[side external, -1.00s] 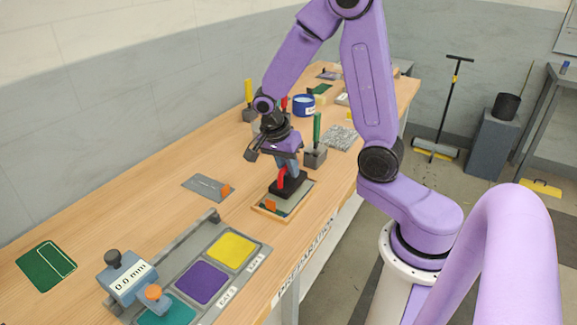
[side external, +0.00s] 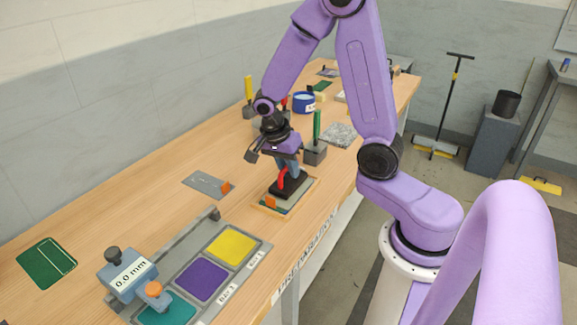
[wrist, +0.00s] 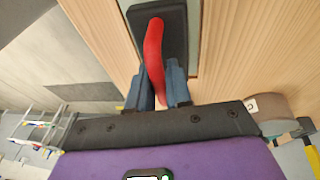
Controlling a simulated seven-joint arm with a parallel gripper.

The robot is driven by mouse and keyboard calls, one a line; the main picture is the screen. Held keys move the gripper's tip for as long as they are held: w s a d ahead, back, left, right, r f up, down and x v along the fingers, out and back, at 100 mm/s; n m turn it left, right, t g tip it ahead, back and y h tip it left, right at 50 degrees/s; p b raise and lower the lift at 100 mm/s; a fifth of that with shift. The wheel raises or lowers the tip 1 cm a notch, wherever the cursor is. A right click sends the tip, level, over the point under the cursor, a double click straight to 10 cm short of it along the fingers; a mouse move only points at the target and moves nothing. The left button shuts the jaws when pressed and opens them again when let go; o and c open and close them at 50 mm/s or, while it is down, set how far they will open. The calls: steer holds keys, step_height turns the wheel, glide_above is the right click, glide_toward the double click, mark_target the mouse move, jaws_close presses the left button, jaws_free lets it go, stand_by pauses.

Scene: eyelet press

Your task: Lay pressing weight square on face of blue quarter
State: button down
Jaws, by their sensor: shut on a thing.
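The pressing weight is a black block (side external: 291,188) with a curved red handle (side external: 282,178). My gripper (wrist: 160,88) is shut on the red handle; its blue-grey fingers flank it in the wrist view. In the side view my gripper (side external: 287,167) is above the block. The weight is over a wood-rimmed tray (side external: 258,208) with a pale panel and an orange clip (side external: 270,202). The block covers much of the panel. The blue quarter is mostly hidden, and I cannot tell whether the block touches it.
A green-handled tool stands in a grey block (side external: 315,154) close behind the tray. A grey plate (side external: 207,186) lies to the left. A fixture with yellow (side external: 231,247), purple (side external: 203,279) and teal pads is in front. Bare wood lies between.

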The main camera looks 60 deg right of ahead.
steer(key=shift+f, duration=0.5)
stand_by(1.2)
steer(key=c, duration=1)
jaws_free()
steer(key=shift+o, duration=0.2)
steer(key=v, duration=1.7)
steer(key=s+a+f+n+y, duration=0.1)
steer(key=s+a+f+n, duration=0.1)
steer(key=s+n, duration=0.5)
steer(key=s+a+f+n+t+y, duration=0.1)
steer(key=s+a+f+n, duration=0.1)
steer(key=s+n, duration=0.5)
steer(key=s+a+f+n+y, duration=0.1)
steer(key=s+a+n, duration=0.3)
steer(key=n, duration=1.2)
steer(key=s+f, duration=0.1)
steer(key=s, duration=0.2)
steer(key=shift+a+f+t, duration=0.3)
steer(key=shift+t, duration=0.1)
